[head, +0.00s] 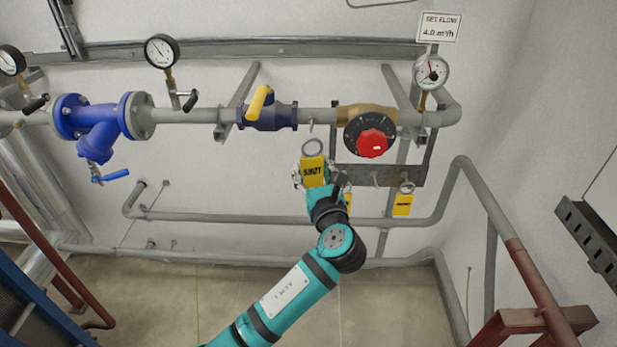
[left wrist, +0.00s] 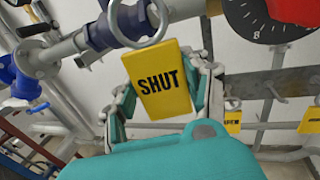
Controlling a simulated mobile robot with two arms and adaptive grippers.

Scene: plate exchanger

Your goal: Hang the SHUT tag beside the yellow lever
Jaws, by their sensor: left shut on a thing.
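The yellow SHUT tag (head: 313,172) has a metal ring (head: 312,147) at its top. My left gripper (head: 314,180) is shut on the tag and holds it upright, below the pipe and to the right of the yellow lever (head: 260,102). The lever sits on a dark blue valve (head: 270,116). A small hook (head: 311,125) hangs under the pipe right of this valve, just above the ring; I cannot tell whether they touch. In the left wrist view the SHUT tag (left wrist: 158,82) is between the fingers, its ring (left wrist: 140,25) in front of the pipe. My right gripper is not in view.
A red dial knob (head: 372,143) is right of the tag. Below it, a grey hook rail (head: 378,175) bears another yellow tag (head: 403,205); one more is partly hidden behind my gripper. A blue strainer (head: 98,124) and gauges line the pipe. Wall below the lever is clear.

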